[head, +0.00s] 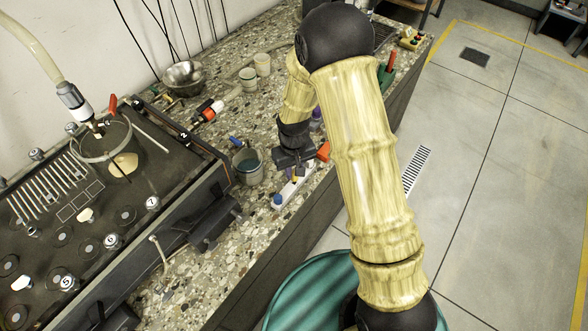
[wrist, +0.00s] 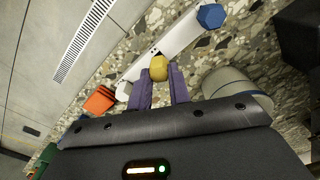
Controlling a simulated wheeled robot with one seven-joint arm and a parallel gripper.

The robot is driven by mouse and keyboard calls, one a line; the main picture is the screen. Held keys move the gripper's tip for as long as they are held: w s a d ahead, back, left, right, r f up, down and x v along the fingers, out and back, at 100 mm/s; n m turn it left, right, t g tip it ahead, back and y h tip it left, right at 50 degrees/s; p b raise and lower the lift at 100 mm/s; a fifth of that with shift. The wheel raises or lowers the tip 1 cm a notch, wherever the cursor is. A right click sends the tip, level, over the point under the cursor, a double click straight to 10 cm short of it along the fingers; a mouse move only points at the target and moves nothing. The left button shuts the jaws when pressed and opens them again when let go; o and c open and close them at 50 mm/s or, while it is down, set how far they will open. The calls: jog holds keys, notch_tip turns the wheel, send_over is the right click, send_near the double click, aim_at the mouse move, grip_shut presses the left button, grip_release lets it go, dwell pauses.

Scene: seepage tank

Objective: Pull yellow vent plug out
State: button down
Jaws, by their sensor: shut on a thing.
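The yellow vent plug (wrist: 158,68) is a small rounded knob between the purple fingertips of my gripper (wrist: 160,78) in the wrist view. My gripper is shut on it. A white bar (wrist: 178,44) lies just beyond the plug, with small dark marks near it and a blue knob (wrist: 210,15) at its far end. I cannot tell whether the plug still sits in the bar. In the head view my gripper (head: 295,172) is over the white bar (head: 293,192), near the counter's right edge, and the blue knob (head: 277,200) shows at the bar's near end.
A grey cup of liquid (head: 247,165) stands left of my gripper. An orange piece (head: 323,151) lies to its right, also in the wrist view (wrist: 99,100). The dark tank apparatus (head: 100,215) fills the left. Speckled counter (head: 255,240) in front of the bar is clear.

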jog(key=shift+r+p, duration=1)
jog(key=shift+r, duration=0.35)
jog(key=shift+d+f, duration=0.1)
